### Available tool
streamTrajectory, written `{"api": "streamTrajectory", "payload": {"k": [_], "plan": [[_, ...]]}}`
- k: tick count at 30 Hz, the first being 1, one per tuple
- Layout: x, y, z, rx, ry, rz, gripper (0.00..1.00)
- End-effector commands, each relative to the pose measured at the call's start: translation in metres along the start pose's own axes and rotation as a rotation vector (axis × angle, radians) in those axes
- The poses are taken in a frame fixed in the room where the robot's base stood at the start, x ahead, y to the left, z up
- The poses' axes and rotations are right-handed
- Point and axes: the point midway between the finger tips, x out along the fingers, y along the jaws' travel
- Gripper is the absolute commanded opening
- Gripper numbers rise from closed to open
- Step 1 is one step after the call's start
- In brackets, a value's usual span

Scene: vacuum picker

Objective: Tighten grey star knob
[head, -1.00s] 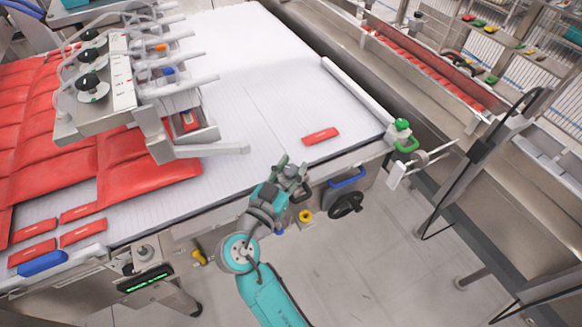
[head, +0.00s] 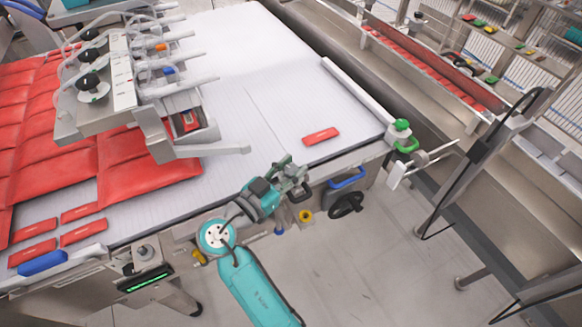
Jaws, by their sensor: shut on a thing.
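My gripper (head: 294,178) is at the front edge of the white conveyor belt, left of the blue handle. It is shut on a small grey part at the edge, which I take to be the grey star knob. The jaws hide most of that part, so its shape and how far it is screwed in cannot be told.
A black handwheel (head: 346,205), a blue handle (head: 348,179) and a yellow knob (head: 306,215) sit close by on the front side. A red packet (head: 321,136) lies on the belt (head: 260,75) behind. A green knob (head: 401,125) stands at the right corner.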

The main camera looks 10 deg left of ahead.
Motion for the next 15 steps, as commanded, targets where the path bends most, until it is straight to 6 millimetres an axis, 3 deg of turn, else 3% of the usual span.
{"api": "streamTrajectory", "payload": {"k": [1,3,4,15], "plan": [[0.0003,0.0005,0.0029,-0.004,-0.004,0.0,0.45],[0.0003,0.0004,0.0026,-0.004,-0.004,0.0,0.62],[0.0003,0.0004,0.0023,-0.003,-0.004,0.0,0.64],[-0.0042,-0.0003,0.001,-0.002,-0.001,-0.002,0.64]]}}
